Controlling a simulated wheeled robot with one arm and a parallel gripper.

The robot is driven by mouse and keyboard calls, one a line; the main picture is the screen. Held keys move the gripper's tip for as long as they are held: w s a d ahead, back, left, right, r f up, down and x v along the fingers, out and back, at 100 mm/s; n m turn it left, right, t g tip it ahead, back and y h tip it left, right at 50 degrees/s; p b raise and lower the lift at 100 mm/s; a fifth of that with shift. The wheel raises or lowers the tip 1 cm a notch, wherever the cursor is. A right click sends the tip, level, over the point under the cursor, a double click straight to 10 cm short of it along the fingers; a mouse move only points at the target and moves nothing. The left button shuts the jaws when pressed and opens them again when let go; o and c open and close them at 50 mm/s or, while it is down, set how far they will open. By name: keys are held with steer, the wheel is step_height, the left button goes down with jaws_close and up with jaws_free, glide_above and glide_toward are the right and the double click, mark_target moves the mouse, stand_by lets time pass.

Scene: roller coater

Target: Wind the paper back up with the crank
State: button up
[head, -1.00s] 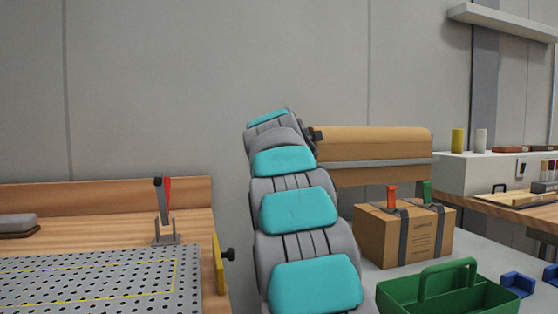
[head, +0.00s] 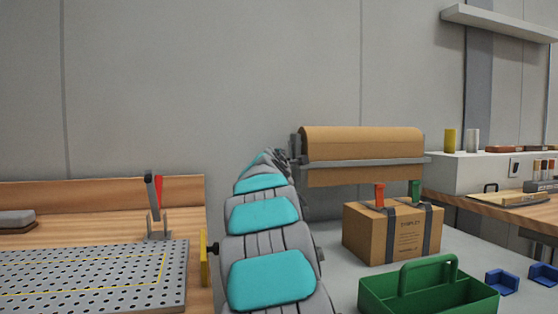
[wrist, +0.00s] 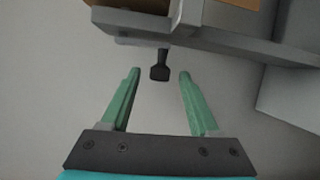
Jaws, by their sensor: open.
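A brown paper roll (head: 362,141) hangs in a grey holder on the wall in the head view, with a short flap of paper below the grey bar (head: 375,162). In the wrist view a dark crank knob (wrist: 160,72) hangs below the holder's grey frame (wrist: 235,47). My gripper (wrist: 158,72) is open, with its two green fingers on either side of the knob and a gap on both sides. The knob is near the fingertip line. Whether a finger touches it cannot be seen, but none appears to. In the head view my arm hides the gripper and crank.
Below the roll a cardboard box (head: 388,236) with dark straps and a red and a green clip stands on a grey table. A green tote (head: 428,292) and blue blocks (head: 502,282) are in front. A perforated plate (head: 100,272) lies on the left bench.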

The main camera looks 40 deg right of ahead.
steer(key=shift+p+x, duration=0.7)
steer(key=shift+x, duration=2.1)
jaws_close()
